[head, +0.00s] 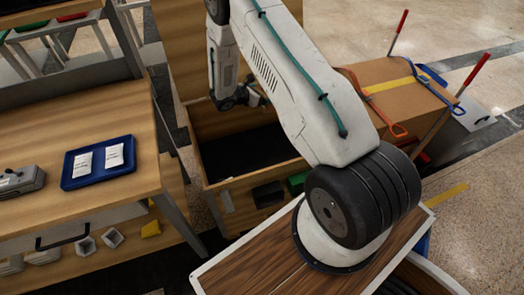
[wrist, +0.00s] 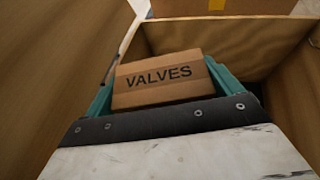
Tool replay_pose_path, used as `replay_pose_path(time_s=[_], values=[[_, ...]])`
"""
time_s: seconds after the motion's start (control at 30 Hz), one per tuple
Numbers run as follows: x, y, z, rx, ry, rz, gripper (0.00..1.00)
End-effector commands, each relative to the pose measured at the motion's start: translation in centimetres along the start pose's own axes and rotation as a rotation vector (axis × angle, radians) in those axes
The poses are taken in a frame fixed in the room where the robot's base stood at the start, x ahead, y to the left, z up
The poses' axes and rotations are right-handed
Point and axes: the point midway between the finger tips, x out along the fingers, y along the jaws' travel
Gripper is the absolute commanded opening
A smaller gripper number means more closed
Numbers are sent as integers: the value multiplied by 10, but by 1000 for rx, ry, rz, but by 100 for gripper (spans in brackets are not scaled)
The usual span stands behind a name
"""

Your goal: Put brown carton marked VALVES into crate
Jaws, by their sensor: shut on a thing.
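The brown carton marked VALVES (wrist: 160,78) is in the wrist view, its dark lettering facing the camera. My gripper (wrist: 164,84) is shut on it, with one teal finger at each side. The crate is the open wooden box (head: 204,150) in the head view, with a dark inside and a tall panel behind it. Its wooden walls (wrist: 230,42) also show around the carton in the wrist view. The carton is over or within the crate's mouth; its height above the floor cannot be told. In the head view my arm hides the carton.
A wooden bench (head: 40,125) with a blue tray (head: 72,182) holding two white packets stands left of the crate. A large strapped carton (head: 405,100) stands to the right, with red-handled tools beside it. Black and green blocks sit at the crate's front.

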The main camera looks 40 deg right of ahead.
Motion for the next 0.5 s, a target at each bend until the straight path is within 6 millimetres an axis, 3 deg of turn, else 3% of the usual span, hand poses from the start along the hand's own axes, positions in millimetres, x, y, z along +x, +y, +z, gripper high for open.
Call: replay_pose_path(time_s=[0.03,0.2,0.3,0.5], values=[[2,-16,-35,-12,1,-6,58],[6,-69,-121,-15,1,7,58],[7,-96,-157,-21,1,27,58],[8,-125,-194,-25,1,60,58]])
